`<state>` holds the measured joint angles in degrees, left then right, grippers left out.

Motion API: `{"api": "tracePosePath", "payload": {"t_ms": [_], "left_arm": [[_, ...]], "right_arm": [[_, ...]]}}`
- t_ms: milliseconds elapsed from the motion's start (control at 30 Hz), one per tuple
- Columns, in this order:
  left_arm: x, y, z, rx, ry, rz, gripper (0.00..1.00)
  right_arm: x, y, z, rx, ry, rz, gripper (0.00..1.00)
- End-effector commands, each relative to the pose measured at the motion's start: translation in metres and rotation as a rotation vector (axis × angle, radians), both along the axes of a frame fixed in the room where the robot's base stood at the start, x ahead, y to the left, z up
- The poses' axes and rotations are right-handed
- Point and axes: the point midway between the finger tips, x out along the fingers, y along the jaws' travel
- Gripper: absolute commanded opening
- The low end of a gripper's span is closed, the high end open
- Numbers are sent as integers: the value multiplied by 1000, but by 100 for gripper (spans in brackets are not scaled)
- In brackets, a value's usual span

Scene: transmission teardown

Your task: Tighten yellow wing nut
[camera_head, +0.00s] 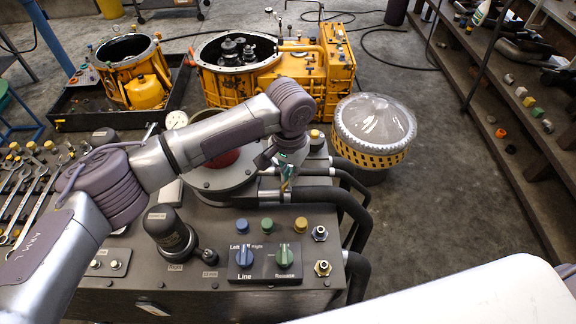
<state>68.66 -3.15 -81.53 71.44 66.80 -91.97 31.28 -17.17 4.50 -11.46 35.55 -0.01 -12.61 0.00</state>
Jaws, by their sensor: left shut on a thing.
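My left gripper (285,184) points down over the dark bench, beside the round housing with the red centre (222,158). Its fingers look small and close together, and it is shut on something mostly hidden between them. No yellow wing nut can be told for certain. A yellow round knob (301,224) stands on the bench below the gripper, apart from it. A yellow-topped part (316,138) shows just right of my wrist. My right gripper is not in view.
A control box with two switches (264,262) and a black knob (168,230) stand at the bench front. Black hoses (345,210) curve off its right side. Wrenches (30,200) lie left. Yellow transmission housings (270,70) stand behind.

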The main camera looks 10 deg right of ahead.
Motion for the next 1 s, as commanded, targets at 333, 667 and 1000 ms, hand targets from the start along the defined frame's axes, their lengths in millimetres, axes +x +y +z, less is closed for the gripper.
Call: {"api": "tracePosePath", "payload": {"t_ms": [333,667,1000], "left_arm": [[-3,-3,4,-3,0,-327,0],[-5,-4,3,-3,-2,-639,0],[-8,-4,2,-2,-3,-905,0]], "right_arm": [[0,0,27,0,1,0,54],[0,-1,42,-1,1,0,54],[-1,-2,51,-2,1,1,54]]}}
